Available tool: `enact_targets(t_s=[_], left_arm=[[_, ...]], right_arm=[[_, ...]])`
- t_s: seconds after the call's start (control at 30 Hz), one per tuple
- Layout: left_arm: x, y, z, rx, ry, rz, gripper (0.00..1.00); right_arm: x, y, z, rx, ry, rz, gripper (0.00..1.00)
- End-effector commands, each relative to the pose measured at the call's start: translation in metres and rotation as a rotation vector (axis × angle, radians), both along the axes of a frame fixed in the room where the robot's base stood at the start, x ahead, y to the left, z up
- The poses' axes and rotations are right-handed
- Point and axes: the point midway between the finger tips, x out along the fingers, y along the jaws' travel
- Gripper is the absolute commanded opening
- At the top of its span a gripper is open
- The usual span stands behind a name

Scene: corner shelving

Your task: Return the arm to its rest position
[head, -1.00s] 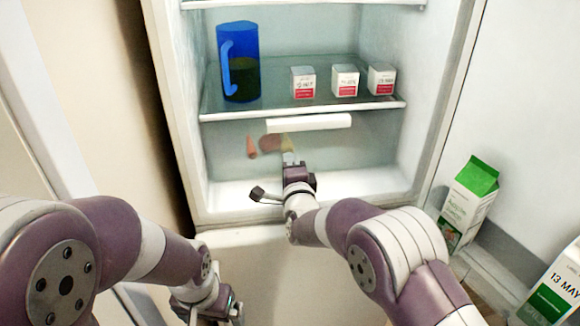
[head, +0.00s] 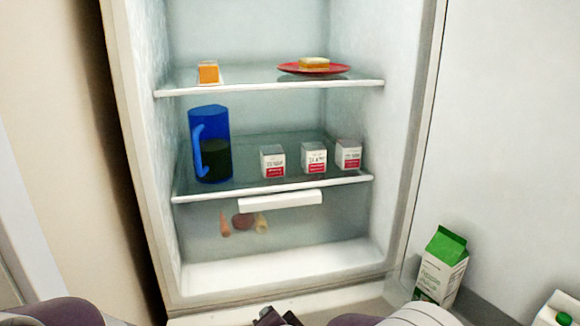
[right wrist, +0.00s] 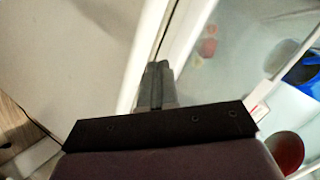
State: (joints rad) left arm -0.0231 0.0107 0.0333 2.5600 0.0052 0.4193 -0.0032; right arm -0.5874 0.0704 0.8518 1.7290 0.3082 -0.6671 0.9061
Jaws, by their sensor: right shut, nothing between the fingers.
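My right gripper (head: 277,318) shows only in part at the bottom edge of the head view, in front of the fridge's lower edge. In the right wrist view its fingers (right wrist: 157,85) are together with nothing between them. They point at the pale fridge front beside the opening. My right arm (head: 425,315) and a bit of my left arm (head: 45,312) show along the bottom of the head view. My left gripper is outside the picture.
The open fridge holds a blue jug (head: 209,140), several small cartons (head: 313,158), a red plate (head: 340,70) and an orange item (head: 208,72). Vegetables (head: 243,221) show below the white drawer front (head: 280,200). Green-topped cartons (head: 443,265) stand at right. The fridge floor (head: 270,268) is clear.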

Motion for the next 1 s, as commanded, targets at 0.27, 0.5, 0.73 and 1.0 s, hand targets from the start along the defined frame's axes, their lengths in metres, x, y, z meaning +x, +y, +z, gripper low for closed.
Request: enact_targets(t_s=[0.27, 0.5, 0.73, 1.0], left_arm=[[0.0, 0.0, 0.0, 0.0, 0.0, 0.0, 0.97], [0.0, 0.0, 0.0, 0.0, 0.0, 0.0, 0.97], [0.0, 0.0, 0.091, 0.0, -0.001, 0.0, 0.97], [0.0, 0.0, 0.198, 0.0, 0.0, 0.0, 0.97]], right_arm=[[-0.141, -0.134, -0.053, -0.783, 0.54, 0.607, 0.0], [-0.208, -0.231, -0.023, -0.821, 0.755, 0.623, 0.0], [-0.202, -0.239, 0.069, -0.804, 0.758, 0.579, 0.0], [-0.201, -0.239, 0.176, -0.803, 0.757, 0.577, 0.0]])
